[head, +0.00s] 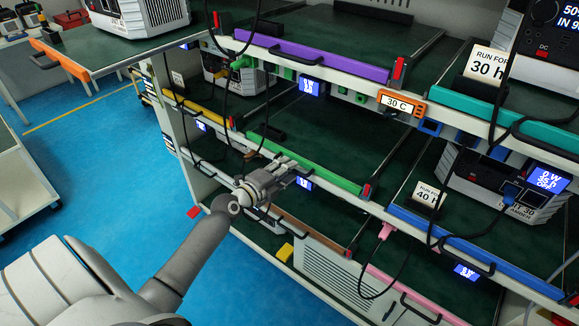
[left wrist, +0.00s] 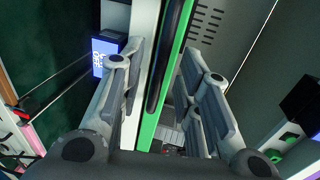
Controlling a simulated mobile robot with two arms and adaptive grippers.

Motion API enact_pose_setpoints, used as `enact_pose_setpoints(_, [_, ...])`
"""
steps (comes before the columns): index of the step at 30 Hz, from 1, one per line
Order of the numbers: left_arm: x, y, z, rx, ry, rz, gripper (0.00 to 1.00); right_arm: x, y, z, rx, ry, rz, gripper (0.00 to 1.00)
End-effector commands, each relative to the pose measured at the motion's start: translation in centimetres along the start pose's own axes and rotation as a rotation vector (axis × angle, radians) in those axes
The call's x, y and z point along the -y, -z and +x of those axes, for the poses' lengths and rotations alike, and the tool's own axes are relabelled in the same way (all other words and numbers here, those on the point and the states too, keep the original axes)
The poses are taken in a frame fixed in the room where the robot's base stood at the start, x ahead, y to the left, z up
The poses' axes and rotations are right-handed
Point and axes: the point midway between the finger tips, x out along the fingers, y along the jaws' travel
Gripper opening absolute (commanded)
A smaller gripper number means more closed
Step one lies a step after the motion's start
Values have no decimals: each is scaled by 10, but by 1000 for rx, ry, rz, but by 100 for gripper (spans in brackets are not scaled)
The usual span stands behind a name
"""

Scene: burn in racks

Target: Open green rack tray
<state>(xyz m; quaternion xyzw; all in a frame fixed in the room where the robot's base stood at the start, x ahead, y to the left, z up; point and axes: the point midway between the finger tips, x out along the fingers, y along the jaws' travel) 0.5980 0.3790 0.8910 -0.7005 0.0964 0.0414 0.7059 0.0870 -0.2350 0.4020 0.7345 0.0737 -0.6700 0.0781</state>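The green rack tray has a bright green front strip (head: 318,167) on the middle shelf level, with its dark green surface (head: 340,125) behind it. The strip sits about in line with the shelf edge. My left gripper (head: 285,168) is at the left part of this strip, covering some of it. In the left wrist view, its two fingers (left wrist: 163,60) are spread apart, with the green strip (left wrist: 178,45) and a dark handle bar (left wrist: 168,60) running between them. I see a gap on each side, though contact deeper in is hard to judge. My right gripper is out of view.
A purple-edged tray (head: 310,58) is above and a blue-edged tray (head: 470,250) is to the right. A pink-edged tray (head: 415,297) is below. Small lit displays (head: 309,87) and hanging cables are close by. Blue floor (head: 100,150) lies open at left.

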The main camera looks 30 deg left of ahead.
Motion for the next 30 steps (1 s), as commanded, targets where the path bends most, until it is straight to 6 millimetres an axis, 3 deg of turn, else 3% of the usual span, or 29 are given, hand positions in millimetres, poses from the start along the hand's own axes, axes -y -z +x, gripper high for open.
enact_pose_setpoints(6, [0,0,18,1,0,-1,31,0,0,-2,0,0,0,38])
enact_pose_setpoints(17, [-1,0,22,0,-1,0,31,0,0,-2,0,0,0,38])
enact_pose_setpoints(25, [-1,0,22,0,-1,0,0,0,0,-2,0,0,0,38])
enact_pose_setpoints(30, [-1,0,22,0,-1,0,0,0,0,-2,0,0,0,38])
